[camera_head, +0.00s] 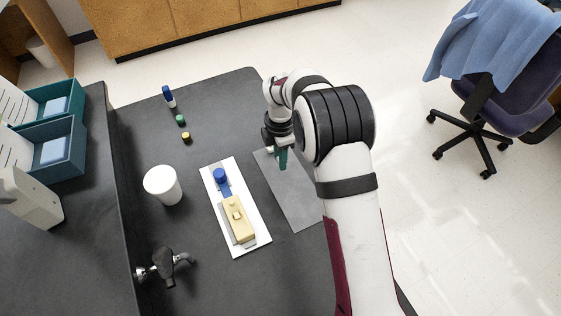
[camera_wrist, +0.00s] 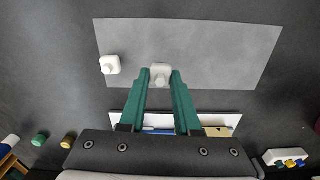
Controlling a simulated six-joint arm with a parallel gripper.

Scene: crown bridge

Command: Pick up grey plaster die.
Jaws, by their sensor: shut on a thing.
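The pale grey plaster die (camera_wrist: 160,70) sits between the tips of my gripper's green fingers in the wrist view. My gripper (camera_wrist: 160,80) is shut on it, one finger on each side. In the head view my gripper (camera_head: 283,160) is over the grey mat (camera_head: 303,200); the die is not clear there. The mat also shows in the wrist view (camera_wrist: 215,50). I cannot tell whether the held die touches the mat. A second, whiter die (camera_wrist: 110,65) stands on the mat to the left of my fingers in the wrist view.
A white board (camera_head: 262,240) left of the mat bears a tan block (camera_head: 237,222) and a blue piece (camera_head: 220,176). A white cup (camera_head: 162,186), a tap (camera_head: 165,262) and small blue, green and yellow containers (camera_head: 181,120) stand further left. Much of the mat is bare.

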